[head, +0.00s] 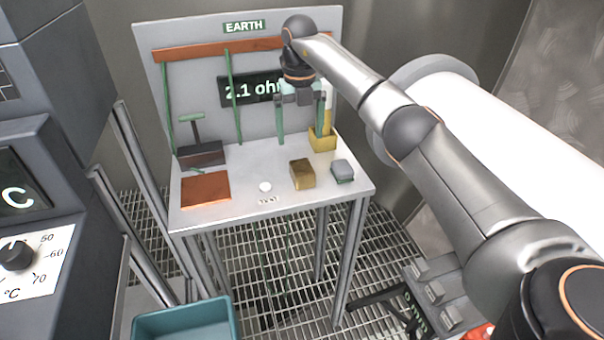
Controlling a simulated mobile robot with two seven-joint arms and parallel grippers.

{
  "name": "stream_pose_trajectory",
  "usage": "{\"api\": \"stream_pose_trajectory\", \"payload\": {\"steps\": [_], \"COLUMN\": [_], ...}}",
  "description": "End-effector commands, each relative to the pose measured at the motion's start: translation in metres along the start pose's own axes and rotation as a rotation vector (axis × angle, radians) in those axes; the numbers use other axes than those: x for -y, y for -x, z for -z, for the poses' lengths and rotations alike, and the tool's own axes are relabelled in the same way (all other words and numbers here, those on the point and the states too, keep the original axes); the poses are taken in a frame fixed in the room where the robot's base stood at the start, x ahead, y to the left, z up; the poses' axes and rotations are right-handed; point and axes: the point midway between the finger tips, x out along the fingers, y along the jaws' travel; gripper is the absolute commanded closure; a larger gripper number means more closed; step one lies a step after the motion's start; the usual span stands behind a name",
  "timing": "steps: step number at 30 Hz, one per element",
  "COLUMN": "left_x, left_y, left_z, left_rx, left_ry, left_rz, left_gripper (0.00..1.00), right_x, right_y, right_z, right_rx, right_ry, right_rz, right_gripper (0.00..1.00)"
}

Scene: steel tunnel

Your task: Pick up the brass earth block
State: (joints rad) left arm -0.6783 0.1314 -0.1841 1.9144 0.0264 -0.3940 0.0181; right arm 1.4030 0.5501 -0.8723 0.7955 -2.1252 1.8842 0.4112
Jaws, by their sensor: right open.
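The brass earth block (302,174) is a small gold-brown block on the grey bench, right of the middle and near the front. My right gripper (300,138) comes in from the right and hangs above the back of the bench. Its two fingers point down and are spread apart with nothing between them. In the picture it is above the brass block and apart from it. My left gripper is not in view.
The grey bench (225,217) also carries a copper plate (205,190), a dark block with a green handle (201,153), a white button (265,187), a grey pad (342,170) and a yellow holder (322,142). The back panel has a display. A teal bin (185,320) stands below.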

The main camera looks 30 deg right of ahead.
Motion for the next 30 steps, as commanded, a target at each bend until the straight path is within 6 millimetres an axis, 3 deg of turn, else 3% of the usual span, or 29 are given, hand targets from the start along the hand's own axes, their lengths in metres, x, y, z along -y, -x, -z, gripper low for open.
{"api": "stream_pose_trajectory", "payload": {"steps": [3,9,17,24,30], "left_x": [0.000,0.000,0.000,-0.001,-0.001], "left_y": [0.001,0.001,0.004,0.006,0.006], "left_z": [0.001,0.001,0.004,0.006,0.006], "left_rx": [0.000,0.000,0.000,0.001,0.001], "left_ry": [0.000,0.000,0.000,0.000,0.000], "left_rz": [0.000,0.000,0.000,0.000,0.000], "left_gripper": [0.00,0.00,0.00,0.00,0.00], "right_x": [0.000,0.000,0.000,0.002,0.002], "right_y": [-0.024,-0.055,-0.075,-0.107,-0.115], "right_z": [0.001,0.001,0.004,0.007,0.007], "right_rx": [-0.004,-0.002,-0.002,0.000,0.003], "right_ry": [-0.001,-0.002,-0.001,-0.002,-0.001], "right_rz": [0.000,-0.002,-0.003,-0.004,-0.004], "right_gripper": [0.03,0.03,0.03,0.03,0.03]}}
